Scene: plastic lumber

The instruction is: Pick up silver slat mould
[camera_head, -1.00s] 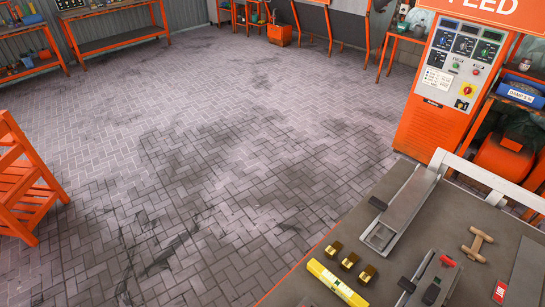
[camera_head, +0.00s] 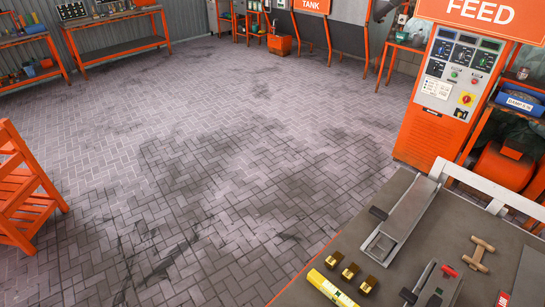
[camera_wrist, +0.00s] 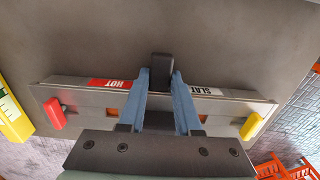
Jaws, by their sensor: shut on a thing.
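In the wrist view, the silver slat mould (camera_wrist: 70,93) is a long metal bar lying across the picture. It has a red HOT label and a white SLAT label on top. A red knob is at its left end and a yellow knob at its right end. My gripper (camera_wrist: 160,78) is shut on the mould's black handle (camera_wrist: 162,66), with one blue finger on each side. The fingers hide the middle of the bar. I cannot tell whether it touches the table. My gripper is outside the head view.
The grey table (camera_head: 345,236) carries a long silver tray-like mould (camera_head: 405,215), a red-knobbed metal piece (camera_head: 440,286), a wooden T-handle (camera_head: 481,252), brass blocks (camera_head: 349,271) and a yellow level (camera_head: 330,288). An orange FEED cabinet (camera_head: 435,130) stands behind. Open paved floor lies left.

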